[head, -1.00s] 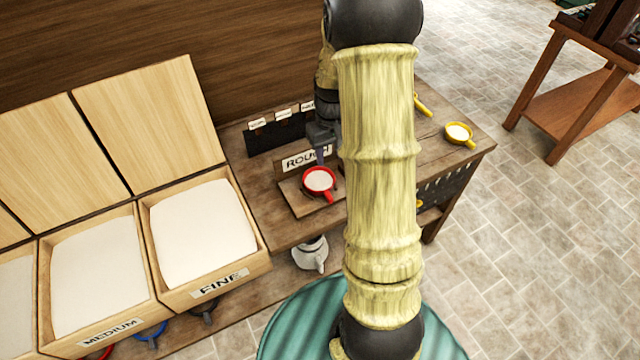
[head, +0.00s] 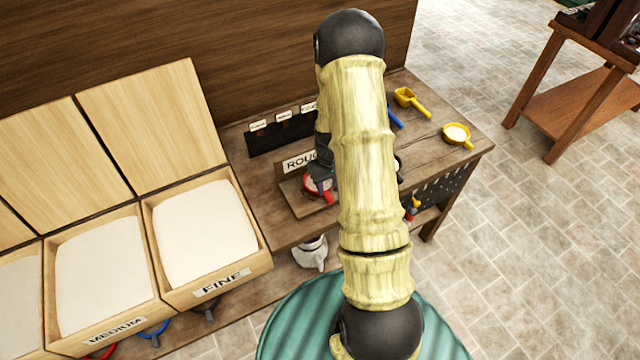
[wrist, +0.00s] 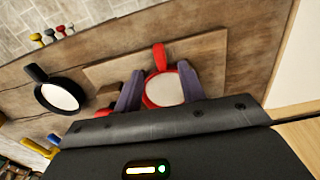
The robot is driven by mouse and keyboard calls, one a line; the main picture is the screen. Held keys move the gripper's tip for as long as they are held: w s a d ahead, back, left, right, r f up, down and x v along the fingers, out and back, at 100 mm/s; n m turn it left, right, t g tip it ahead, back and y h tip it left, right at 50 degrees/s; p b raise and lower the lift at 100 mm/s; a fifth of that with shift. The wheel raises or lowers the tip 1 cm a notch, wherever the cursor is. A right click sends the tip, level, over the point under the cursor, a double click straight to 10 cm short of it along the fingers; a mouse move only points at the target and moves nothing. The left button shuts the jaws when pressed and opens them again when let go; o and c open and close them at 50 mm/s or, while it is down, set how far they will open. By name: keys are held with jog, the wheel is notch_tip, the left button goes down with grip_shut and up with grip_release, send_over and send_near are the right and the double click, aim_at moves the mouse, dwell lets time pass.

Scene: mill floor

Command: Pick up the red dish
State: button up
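The red dish (head: 328,198) holds pale flour and sits on the wooden board by the ROUGH sign; in the head view my gripper (head: 321,178) covers much of it. In the wrist view the red dish (wrist: 163,90) lies between the two purple-grey fingers of my gripper (wrist: 160,82), its handle pointing away from the palm. The fingers are spread to either side of the dish, very close to its rim. I see no clear grip on it.
A black dish (wrist: 60,96) with pale contents stands beside the board. A yellow dish (head: 458,133) and a yellow scoop (head: 411,101) lie at the bench's right. The FINE bin (head: 208,240) stands left of the bench. A labelled black rack (head: 262,140) is behind.

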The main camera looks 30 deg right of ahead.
aim_at(328, 195)
dwell(0.3)
jog(key=shift+f+p, duration=1)
jog(key=shift+f, duration=1.6)
grip_shut()
